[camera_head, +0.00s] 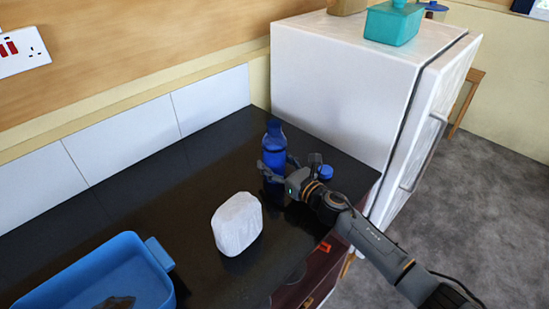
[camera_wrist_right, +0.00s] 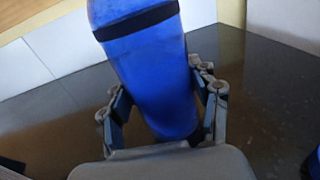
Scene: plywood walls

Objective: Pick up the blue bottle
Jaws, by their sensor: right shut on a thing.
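The blue bottle (camera_head: 273,148) stands on the black worktop near the white fridge, in the head view. It looks translucent, with a dark band near its top. My right gripper (camera_head: 282,172) reaches in from the right and is shut on the lower part of the bottle. In the right wrist view the bottle (camera_wrist_right: 150,75) fills the middle, between the two fingers of the gripper (camera_wrist_right: 160,105). It looks tilted there. I cannot tell whether its base touches the worktop. My left gripper is not in view.
A white rounded object (camera_head: 237,224) stands on the worktop (camera_head: 170,190) left of my right gripper. A blue tub (camera_head: 95,270) is at the front left. A small blue item (camera_head: 326,172) lies just right of the gripper. The white fridge (camera_head: 335,85) borders the worktop behind.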

